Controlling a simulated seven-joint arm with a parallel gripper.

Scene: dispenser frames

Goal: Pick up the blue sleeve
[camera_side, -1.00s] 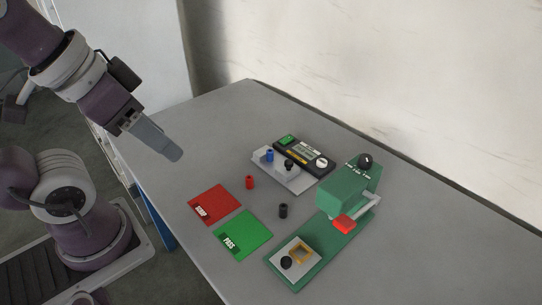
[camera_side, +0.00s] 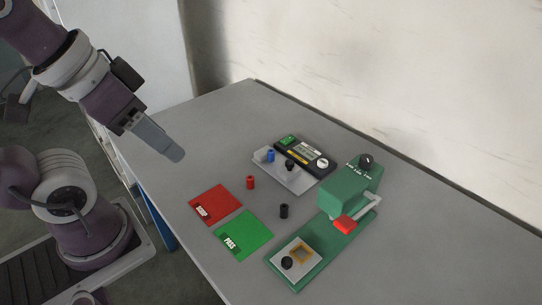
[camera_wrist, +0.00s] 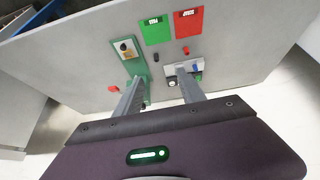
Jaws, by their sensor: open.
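The blue sleeve (camera_side: 270,156) is small and upright on the left part of a light grey fixture plate (camera_side: 294,184), beside a black knob-like piece (camera_side: 290,165). In the wrist view the blue sleeve (camera_wrist: 196,68) shows small, just right of my right finger. My gripper (camera_side: 176,154) is open and empty, high above the left part of the table and well apart from the sleeve. In the wrist view both fingers of my gripper (camera_wrist: 160,77) are spread with nothing between them.
A dark meter (camera_side: 304,155) lies behind the plate. A red sleeve (camera_side: 250,182) and a black sleeve (camera_side: 284,211) stand on the table (camera_side: 210,125). Red (camera_side: 222,203) and green (camera_side: 250,232) pads lie in front. A green press (camera_side: 340,195) stands at right. The table's back left is clear.

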